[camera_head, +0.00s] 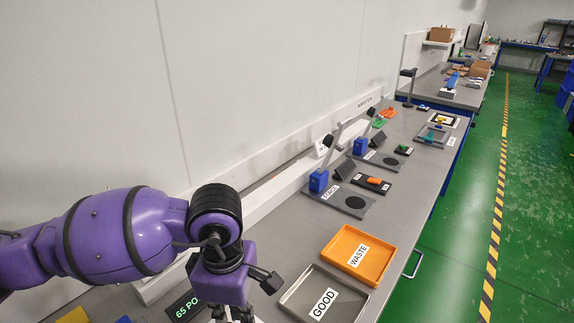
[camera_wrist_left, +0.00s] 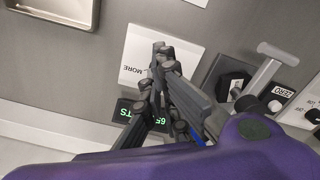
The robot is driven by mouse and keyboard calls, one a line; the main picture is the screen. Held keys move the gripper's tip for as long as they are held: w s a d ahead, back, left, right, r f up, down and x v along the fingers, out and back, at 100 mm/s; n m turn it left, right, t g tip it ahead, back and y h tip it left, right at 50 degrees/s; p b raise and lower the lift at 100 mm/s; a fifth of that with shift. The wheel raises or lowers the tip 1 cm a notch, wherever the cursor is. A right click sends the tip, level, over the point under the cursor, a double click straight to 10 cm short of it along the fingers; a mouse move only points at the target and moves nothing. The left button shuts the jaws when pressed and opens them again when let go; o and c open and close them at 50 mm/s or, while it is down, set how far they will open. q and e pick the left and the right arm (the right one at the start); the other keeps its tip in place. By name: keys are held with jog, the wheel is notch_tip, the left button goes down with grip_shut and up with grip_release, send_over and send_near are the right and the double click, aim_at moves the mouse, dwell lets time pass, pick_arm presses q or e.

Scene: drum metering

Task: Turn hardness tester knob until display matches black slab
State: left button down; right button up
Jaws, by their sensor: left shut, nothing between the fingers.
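My left gripper (camera_head: 234,315) is at the bottom of the head view, partly cut off by the frame edge. In the left wrist view its fingers (camera_wrist_left: 162,52) are shut and empty, above a white card ending in "MORE" (camera_wrist_left: 140,62). The black display (camera_head: 184,308) with green text "65 PO…" is beside the gripper; in the wrist view it is partly behind the fingers (camera_wrist_left: 127,112). A dark faceted piece, perhaps the knob (camera_wrist_left: 233,84), sits on a dark plate right of the fingers. I cannot identify the black slab. My right gripper is not in view.
An orange WASTE tray (camera_head: 338,242) and a grey GOOD tray (camera_head: 291,298) lie to the right of the gripper. A grey lever (camera_wrist_left: 265,68) stands near a ZERO label (camera_wrist_left: 283,91). Blue-based FORCE testers (camera_head: 319,181) stand farther along the bench.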

pick_arm(q)
notch_tip(320, 180, down, 6)
jog(key=shift+d+r+b, duration=0.1)
jog(key=shift+b, duration=1.15)
jog(key=shift+f, duration=0.4)
jog(key=shift+f+b, duration=0.2)
jog(key=shift+b, duration=0.15)
jog(key=shift+s, duration=0.25)
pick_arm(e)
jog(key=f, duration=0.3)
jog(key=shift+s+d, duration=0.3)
